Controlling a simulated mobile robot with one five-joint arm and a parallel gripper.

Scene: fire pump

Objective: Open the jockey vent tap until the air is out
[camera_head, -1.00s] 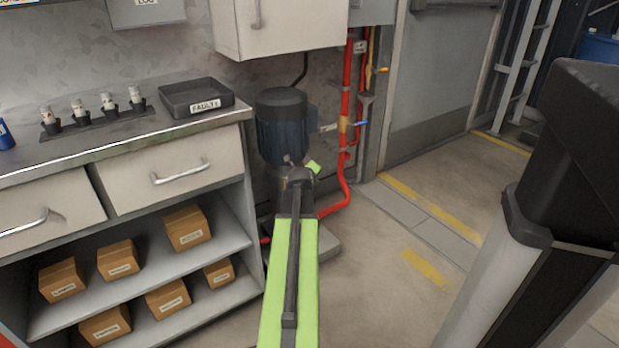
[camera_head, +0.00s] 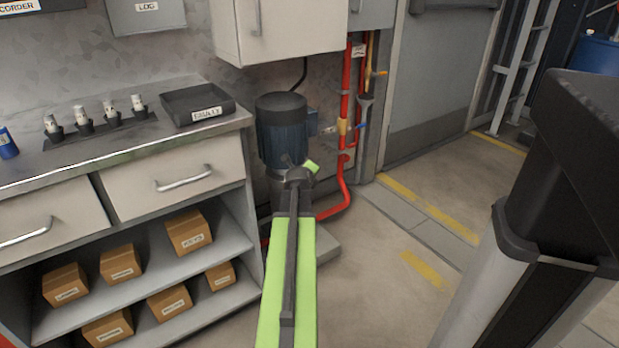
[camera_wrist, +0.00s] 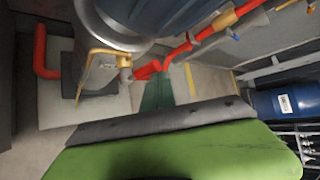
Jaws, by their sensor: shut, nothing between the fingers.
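The jockey pump (camera_head: 282,130) stands beside the bench, with a dark blue motor on top. My gripper (camera_head: 304,170) is at the pump's near side, just below the motor, and my arm covers part of the pump body. In the wrist view the pump's metal body (camera_wrist: 115,38) fills the upper left. A thin bent yellow tube (camera_wrist: 92,60) with a small pale fitting (camera_wrist: 124,62) sits on its side; this may be the vent tap, but I cannot tell its handle position. My gripper is shut and empty. Whether it touches the tap is hidden.
Red pipes (camera_head: 344,130) with a yellow and a blue handle rise right of the pump. The bench (camera_head: 130,150) is close on the left, with a black tray (camera_head: 197,100) on top. The wall cabinet (camera_head: 280,28) hangs above.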

